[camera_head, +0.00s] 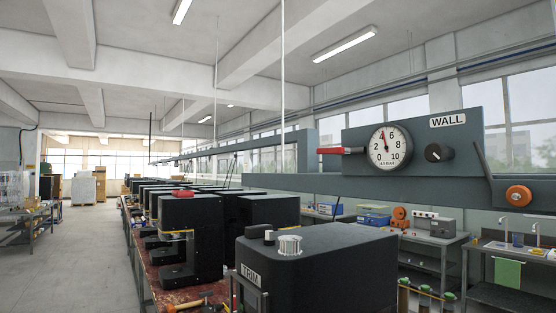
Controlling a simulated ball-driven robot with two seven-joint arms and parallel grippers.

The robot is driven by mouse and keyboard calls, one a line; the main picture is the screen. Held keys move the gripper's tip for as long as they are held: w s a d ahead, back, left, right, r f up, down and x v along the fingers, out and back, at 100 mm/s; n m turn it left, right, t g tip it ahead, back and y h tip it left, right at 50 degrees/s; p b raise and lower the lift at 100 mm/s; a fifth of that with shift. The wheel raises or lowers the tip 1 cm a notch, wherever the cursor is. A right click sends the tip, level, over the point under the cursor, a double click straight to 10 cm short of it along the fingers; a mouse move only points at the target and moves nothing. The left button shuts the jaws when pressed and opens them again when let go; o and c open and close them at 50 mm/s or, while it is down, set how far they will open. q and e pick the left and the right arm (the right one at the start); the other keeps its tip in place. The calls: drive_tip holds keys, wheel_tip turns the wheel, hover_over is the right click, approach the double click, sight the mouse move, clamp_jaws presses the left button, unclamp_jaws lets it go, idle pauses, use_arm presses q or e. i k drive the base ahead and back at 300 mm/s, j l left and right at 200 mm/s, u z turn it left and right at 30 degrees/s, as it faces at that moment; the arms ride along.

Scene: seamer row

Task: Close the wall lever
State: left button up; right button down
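A blue-grey panel (468,131) labelled WALL hangs at the right of the head view. At its left end a red-handled lever (331,150) sticks out to the left, roughly level. A round white gauge (390,147) sits just right of the lever, its needle pointing up and slightly left, between 4 and 6. A black knob (438,153) is right of the gauge. Neither of my grippers shows in this view, and nothing is touching the lever.
A black machine (318,262) labelled TRIM stands in front, below the panel, with more black machines (190,235) in a row on a red-topped bench. An orange round part (518,195) is at the far right. Open floor (75,255) lies to the left.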

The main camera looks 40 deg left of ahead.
sight(334, 151)
drive_tip(key=j+u, duration=0.1)
drive_tip(key=u, duration=0.75)
